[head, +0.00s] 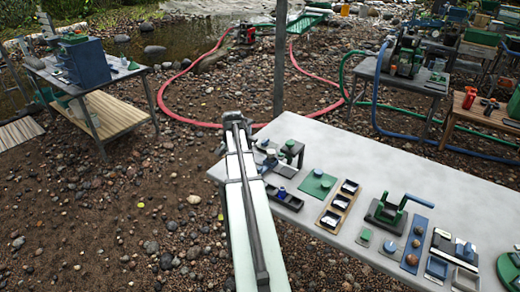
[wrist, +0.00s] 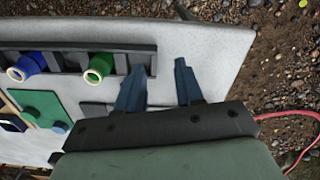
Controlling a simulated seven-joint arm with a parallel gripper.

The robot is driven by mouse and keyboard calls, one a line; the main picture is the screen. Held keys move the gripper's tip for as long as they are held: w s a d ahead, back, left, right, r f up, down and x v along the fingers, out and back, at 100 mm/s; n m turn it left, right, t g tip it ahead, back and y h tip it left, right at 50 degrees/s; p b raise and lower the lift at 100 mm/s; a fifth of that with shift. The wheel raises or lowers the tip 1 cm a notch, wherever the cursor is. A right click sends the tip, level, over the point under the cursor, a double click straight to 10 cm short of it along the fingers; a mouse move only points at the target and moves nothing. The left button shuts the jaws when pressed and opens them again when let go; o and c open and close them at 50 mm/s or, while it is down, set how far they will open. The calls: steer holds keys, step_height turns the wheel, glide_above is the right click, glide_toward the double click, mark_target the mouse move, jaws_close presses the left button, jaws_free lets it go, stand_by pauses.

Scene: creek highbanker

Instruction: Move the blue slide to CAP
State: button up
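In the wrist view a dark rail (wrist: 95,47) on the pale table carries a blue knob-like piece (wrist: 28,66) with a light ring, and a green one (wrist: 97,68). I cannot tell for sure which thing is the blue slide, and no CAP label is readable. My gripper (wrist: 160,68) is open, its two dark blue fingers apart with bare table between their tips. The left finger overlaps the right end of the rail in view. Whether they touch is unclear.
The grey table (head: 330,145) also bears a green plate (head: 318,183), a tray of dark cups (head: 338,208), a green-handled press (head: 388,211) and a blue strip with round knobs (head: 414,241). Its back is clear. Hoses and other benches stand beyond.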

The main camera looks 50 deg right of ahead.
mark_target(260, 168)
steer(key=s+d+r+m, duration=0.3)
steer(key=s+d+r, duration=0.25)
steer(key=d, duration=0.35)
steer(key=shift+s+a+f, duration=0.1)
steer(key=shift+a+f, duration=0.05)
steer(key=shift+f, duration=4.75)
jaws_close()
steer(key=shift+s, duration=0.15)
